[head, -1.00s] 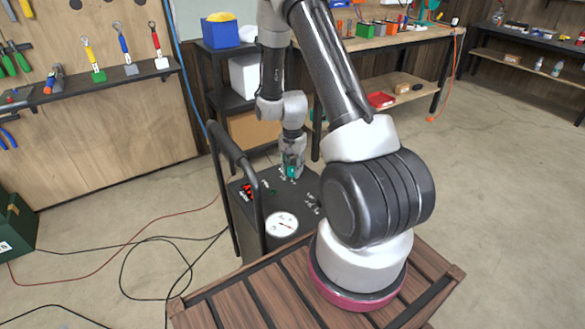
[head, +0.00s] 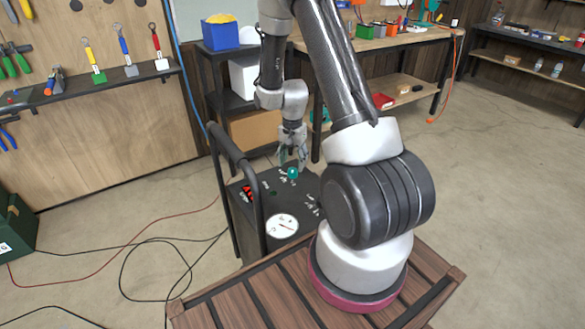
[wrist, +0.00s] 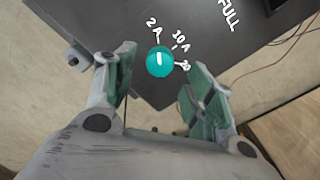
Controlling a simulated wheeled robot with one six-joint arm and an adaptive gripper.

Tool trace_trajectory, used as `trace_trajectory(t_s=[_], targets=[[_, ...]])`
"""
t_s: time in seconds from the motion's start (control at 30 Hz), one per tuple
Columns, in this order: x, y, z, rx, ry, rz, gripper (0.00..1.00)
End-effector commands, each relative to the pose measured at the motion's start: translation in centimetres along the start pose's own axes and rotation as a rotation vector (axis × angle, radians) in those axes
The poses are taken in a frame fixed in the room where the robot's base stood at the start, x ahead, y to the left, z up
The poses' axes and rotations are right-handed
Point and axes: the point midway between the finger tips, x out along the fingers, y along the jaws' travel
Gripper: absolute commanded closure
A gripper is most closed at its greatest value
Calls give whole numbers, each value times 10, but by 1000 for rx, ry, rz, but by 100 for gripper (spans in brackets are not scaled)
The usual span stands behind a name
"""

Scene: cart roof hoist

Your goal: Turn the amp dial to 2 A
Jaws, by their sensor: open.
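The amp dial is a teal round knob (head: 293,173) on the dark top panel of the charger (head: 262,208). In the wrist view the dial (wrist: 160,64) carries a short white pointer line, which points up toward the tick by the "2 A" label (wrist: 154,29). The "10 A" label (wrist: 181,41) and a third, partly legible label lie to its right. My gripper (head: 291,159) is just above the dial, apart from it. In the wrist view its open fingers (wrist: 162,62) lie on either side of the dial, with gaps on both sides.
A round white gauge (head: 282,226) and a red display (head: 248,193) are on the same panel. A black handle bar (head: 238,150) rises at the panel's left. A dark shelf (head: 233,101) stands behind. Cables lie on the floor at left.

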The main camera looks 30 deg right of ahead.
Motion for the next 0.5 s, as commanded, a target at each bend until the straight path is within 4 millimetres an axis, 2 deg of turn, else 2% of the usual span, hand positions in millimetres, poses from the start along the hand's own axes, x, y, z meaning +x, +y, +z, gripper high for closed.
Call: trace_trajectory(t_s=[0.03,0.2,0.33,0.5], targets=[[-13,-1,-1,0,3,-4,46],[-50,-1,-1,0,3,-4,46],[-70,-1,-1,0,2,-2,46],[-80,0,0,0,0,0,46]])
